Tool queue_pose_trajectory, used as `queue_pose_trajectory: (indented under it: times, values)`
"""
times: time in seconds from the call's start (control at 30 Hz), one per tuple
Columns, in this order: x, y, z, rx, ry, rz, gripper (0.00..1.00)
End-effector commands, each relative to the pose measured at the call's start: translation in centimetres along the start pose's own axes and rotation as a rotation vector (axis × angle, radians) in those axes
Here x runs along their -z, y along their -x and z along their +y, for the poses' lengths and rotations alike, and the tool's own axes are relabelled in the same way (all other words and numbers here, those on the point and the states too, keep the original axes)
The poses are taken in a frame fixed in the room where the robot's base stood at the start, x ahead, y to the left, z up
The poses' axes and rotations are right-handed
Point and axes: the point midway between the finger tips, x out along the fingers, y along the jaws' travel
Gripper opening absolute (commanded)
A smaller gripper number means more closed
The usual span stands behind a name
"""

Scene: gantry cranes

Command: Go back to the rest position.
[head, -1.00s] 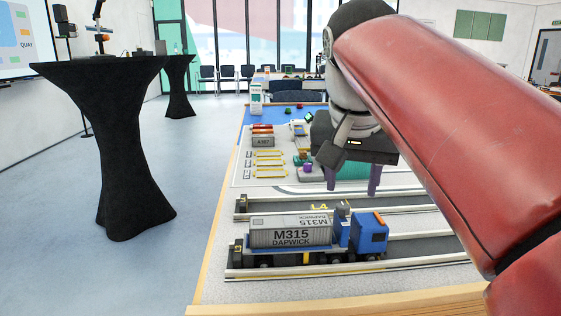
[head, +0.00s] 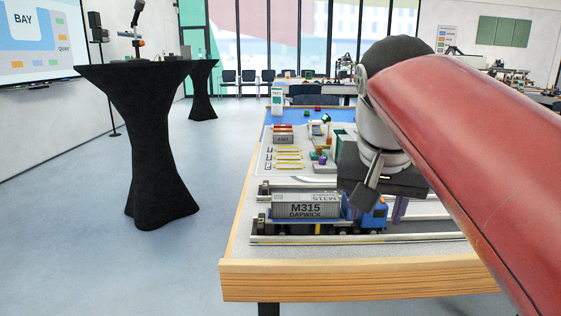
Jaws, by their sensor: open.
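My gripper (head: 378,206) hangs from my red and grey arm at the right of the head view, above the near part of the table. It is open, and I see nothing held in it. One purple finger shows; the other is mostly hidden by the wrist. Behind it in the picture, a blue truck (head: 374,217) carries a grey container marked M315 DAPWICK (head: 306,207). My gripper covers part of the truck's cab. I cannot tell whether the two touch.
The table (head: 345,280) has a wooden front edge and rails across it. Small containers (head: 284,136), yellow-outlined bays (head: 288,157) and a purple block (head: 322,160) lie farther back. A black-draped tall table (head: 150,140) stands left. The floor between is clear.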

Motion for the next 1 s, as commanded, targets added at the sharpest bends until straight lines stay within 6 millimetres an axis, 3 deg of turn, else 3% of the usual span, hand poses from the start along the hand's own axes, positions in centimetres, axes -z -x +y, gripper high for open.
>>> queue_pose_trajectory:
  times: [0.37, 0.6, 0.7, 0.8, 1.0]
  values:
    - [-5.9, -5.5, 1.7, 0.043, 0.119, 0.025, 0.45]
    - [-13.3, -12.4, 3.7, 0.108, 0.232, 0.063, 0.45]
    - [-15.6, -14.5, 4.2, 0.129, 0.262, 0.076, 0.45]
    - [-16.9, -15.8, 4.5, 0.14, 0.279, 0.082, 0.45]
    - [-17.4, -16.3, 4.5, 0.144, 0.287, 0.085, 0.45]
